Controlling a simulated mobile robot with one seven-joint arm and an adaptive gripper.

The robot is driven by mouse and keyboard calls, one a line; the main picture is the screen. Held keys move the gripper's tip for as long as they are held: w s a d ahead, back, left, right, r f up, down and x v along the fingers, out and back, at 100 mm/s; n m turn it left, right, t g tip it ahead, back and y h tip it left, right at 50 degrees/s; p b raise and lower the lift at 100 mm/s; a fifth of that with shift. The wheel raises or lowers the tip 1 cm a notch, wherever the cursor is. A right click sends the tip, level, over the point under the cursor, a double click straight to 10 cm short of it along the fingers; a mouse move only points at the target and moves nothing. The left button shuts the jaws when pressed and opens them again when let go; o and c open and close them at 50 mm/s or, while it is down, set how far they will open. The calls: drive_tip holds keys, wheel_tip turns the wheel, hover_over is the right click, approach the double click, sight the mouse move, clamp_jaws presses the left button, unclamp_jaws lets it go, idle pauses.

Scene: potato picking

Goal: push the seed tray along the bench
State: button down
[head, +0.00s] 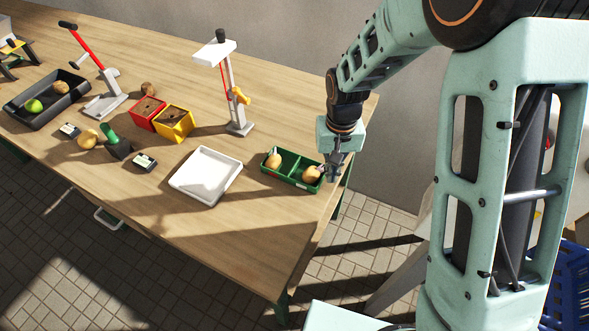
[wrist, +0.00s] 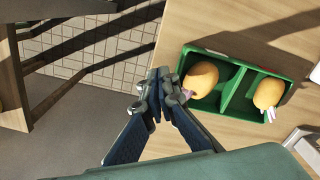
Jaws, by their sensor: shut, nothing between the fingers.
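The seed tray is the green two-compartment tray (head: 291,171) near the right end of the bench (head: 260,230). One potato (head: 274,161) lies in its left compartment and another potato (head: 311,174) in its right compartment. In the wrist view the green tray (wrist: 233,118) is right of centre, with a potato (wrist: 201,79) in the nearer compartment and a potato (wrist: 268,92) in the farther one. My gripper (head: 334,175) is shut and empty, pointing down just beyond the tray's right end. In the wrist view its fingertips (wrist: 158,88) are close beside the tray's end wall; I cannot tell whether they touch.
A white tray (head: 206,175) stands left of the green tray, with bare wood between. Red (head: 148,108) and yellow (head: 175,122) boxes, a white stand (head: 238,127) and a dark tray (head: 30,111) are farther left. The bench's right edge is close to my gripper.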

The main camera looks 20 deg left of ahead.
drive_tip(key=shift+f, duration=0.2)
drive_tip(key=shift+f+b, duration=0.7)
drive_tip(key=shift+b, duration=0.05)
drive_tip(key=shift+a, duration=0.15)
idle(0.4)
drive_tip(key=shift+w+a, duration=0.35)
drive_tip(key=shift+a, duration=3.45)
drive_tip(key=shift+w+a, duration=0.35)
drive_tip(key=shift+a, duration=3.5)
drive_tip(key=shift+w+a, duration=0.35)
drive_tip(key=shift+a, duration=3.45)
drive_tip(key=shift+d, duration=0.1)
drive_tip(key=shift+d+b, duration=0.3)
drive_tip(key=shift+d, duration=0.15)
drive_tip(key=shift+s+r, duration=0.1)
drive_tip(key=shift+r, duration=0.1)
